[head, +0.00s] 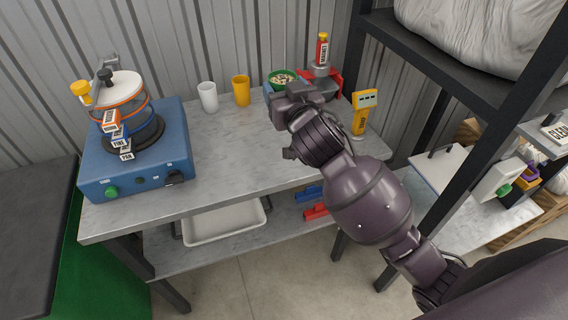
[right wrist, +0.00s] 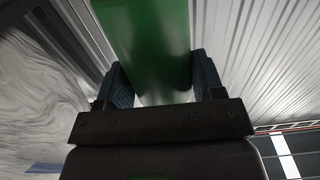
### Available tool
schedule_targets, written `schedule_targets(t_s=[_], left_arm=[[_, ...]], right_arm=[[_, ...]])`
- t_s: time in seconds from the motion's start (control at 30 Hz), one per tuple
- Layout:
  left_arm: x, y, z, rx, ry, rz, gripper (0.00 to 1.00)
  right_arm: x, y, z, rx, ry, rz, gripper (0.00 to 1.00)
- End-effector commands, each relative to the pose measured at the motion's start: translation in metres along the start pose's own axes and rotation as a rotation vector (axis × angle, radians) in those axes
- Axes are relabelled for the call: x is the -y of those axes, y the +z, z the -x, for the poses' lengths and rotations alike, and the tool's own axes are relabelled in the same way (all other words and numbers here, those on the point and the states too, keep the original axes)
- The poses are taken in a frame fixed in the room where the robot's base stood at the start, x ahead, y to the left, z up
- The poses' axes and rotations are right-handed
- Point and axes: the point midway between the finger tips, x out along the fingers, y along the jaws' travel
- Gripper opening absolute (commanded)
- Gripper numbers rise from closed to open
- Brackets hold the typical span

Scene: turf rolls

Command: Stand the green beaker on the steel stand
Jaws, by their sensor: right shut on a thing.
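The green beaker (right wrist: 145,40) is between the two dark fingers of my right gripper (right wrist: 160,80) in the right wrist view, and the gripper is shut on it. My left gripper is not in view.
A yellow meter (head: 362,110) is to the right. White (head: 208,97) and yellow (head: 241,91) cups and a blue appliance (head: 150,175) are left. The table (head: 235,150) is clear in the middle.

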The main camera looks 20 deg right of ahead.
Motion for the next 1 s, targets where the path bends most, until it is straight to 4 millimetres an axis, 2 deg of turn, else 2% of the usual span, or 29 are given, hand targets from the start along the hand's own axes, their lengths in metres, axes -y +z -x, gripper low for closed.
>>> schedule_targets(t_s=[0.03,0.2,0.6,0.7,0.87,1.0], left_arm=[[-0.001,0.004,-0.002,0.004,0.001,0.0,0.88],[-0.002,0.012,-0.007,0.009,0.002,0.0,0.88],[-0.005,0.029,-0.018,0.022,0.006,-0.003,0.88],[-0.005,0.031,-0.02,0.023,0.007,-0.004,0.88],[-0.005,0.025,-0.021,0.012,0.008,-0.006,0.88],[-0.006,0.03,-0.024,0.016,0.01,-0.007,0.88]], right_arm=[[0.0,0.013,0.0,0.008,0.001,0.0,0.36],[-0.001,0.052,0.0,0.01,0.001,0.001,0.36],[0.0,0.135,0.001,0.008,0.0,0.0,0.36],[0.0,0.146,0.001,0.005,0.0,0.0,0.36],[0.0,0.154,0.0,0.003,0.0,0.0,0.36],[0.0,0.172,0.001,0.006,-0.001,0.0,0.36]])
